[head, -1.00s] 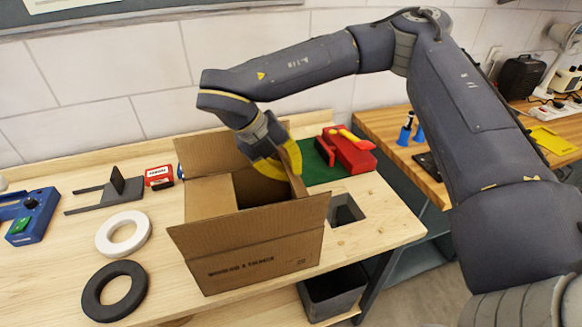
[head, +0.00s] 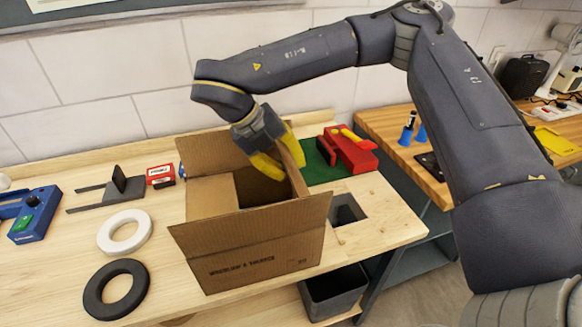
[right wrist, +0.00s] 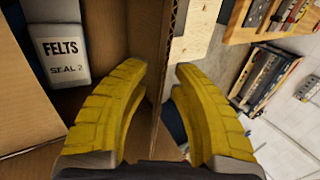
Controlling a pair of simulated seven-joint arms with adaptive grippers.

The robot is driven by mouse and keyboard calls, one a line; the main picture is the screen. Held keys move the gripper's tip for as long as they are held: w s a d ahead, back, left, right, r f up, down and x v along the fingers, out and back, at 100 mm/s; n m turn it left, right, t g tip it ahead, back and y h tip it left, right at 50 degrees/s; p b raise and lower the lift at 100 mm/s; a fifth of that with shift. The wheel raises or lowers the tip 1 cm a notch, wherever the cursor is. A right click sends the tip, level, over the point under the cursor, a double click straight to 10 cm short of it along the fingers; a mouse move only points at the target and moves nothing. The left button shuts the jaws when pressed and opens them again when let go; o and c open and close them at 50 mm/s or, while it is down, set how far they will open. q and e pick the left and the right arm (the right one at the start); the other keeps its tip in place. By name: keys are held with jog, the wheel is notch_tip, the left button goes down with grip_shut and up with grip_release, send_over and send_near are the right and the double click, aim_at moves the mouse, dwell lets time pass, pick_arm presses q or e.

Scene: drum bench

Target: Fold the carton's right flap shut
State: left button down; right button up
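The brown cardboard carton (head: 262,262) stands on the bench with its top open. Its front flap (head: 250,222) hangs outward and its back flap (head: 208,155) stands up. My right gripper (head: 280,160) is over the carton's right side, with one yellow finger inside and one outside. In the right wrist view, a cardboard panel (right wrist: 168,70), seen nearly edge-on, runs between the open fingers (right wrist: 160,75), with gaps beside it. It looks like the right flap or wall. A "FELTS" box (right wrist: 65,45) lies inside the carton. My left gripper is not in view.
A red tool (head: 350,152) on a green mat (head: 318,172) lies close right of the carton. A square opening (head: 345,210) is cut in the bench. White (head: 125,247) and black rings (head: 100,303) lie to the left.

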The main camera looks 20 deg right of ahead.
jog(key=v, duration=1)
jog(key=shift+r, duration=0.1)
jog(key=shift+c, duration=0.5)
